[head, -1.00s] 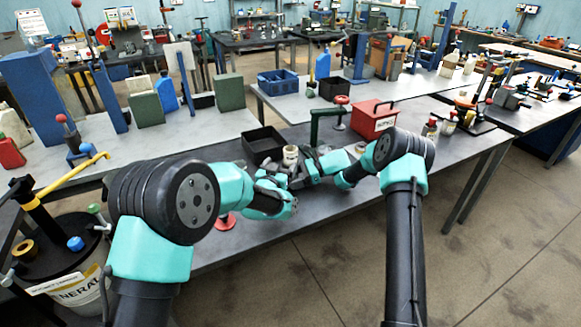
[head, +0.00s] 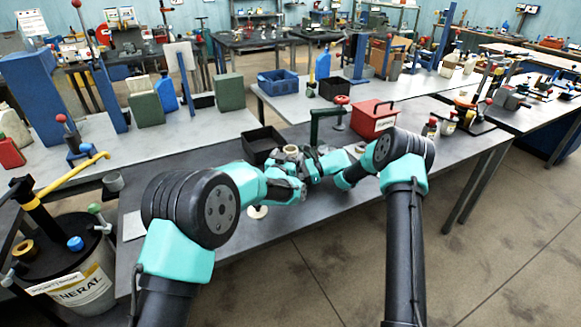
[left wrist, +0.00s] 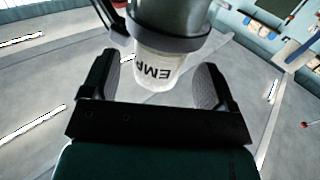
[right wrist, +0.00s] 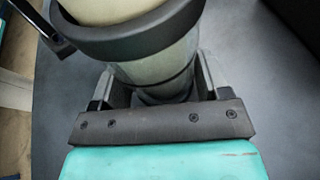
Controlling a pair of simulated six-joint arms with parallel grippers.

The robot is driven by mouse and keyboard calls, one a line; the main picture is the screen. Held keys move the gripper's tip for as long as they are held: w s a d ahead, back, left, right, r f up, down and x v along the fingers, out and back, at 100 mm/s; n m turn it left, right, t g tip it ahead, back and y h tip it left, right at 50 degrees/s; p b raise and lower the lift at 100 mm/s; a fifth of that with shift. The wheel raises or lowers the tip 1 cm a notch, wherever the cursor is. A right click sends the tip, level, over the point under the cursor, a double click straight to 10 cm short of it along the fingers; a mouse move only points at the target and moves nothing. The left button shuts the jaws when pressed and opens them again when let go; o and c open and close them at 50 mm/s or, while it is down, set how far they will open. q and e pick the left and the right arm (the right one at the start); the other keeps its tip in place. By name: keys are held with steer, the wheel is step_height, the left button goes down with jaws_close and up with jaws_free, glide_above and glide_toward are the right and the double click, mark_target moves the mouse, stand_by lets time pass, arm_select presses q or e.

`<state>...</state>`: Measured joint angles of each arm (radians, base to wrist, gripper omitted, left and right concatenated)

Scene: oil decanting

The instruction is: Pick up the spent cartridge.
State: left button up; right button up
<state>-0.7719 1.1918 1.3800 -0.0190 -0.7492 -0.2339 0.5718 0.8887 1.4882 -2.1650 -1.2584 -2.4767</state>
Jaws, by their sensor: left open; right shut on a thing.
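A pale canister with a dark collar and lettering starting "EMP" (left wrist: 158,72) is between the spread fingers of my left gripper (left wrist: 155,66) in the left wrist view, with a gap at the right finger. My left gripper (head: 290,190) is open at the table's middle. My right gripper (right wrist: 155,82) is shut on a grey-green canister (right wrist: 152,68) with a dark collar and beige top, apparently the same one. Its round top (head: 291,149) shows in the head view. I cannot tell whether this is the spent cartridge; no other thing is clearly one.
A black open bin (head: 263,141) and a green stand (head: 318,128) are behind the grippers. A red box (head: 374,122) stands to the right. A cream disc (head: 257,212) lies near the table's front edge.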

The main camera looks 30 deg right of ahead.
arm_select(q)
steer(key=shift+x, duration=1.25)
steer(key=shift+c, duration=0.5)
steer(key=c, duration=1.1)
steer(key=shift+c, duration=0.2)
step_height(320, 180, up, 18)
arm_select(e)
steer(key=o, duration=0.8)
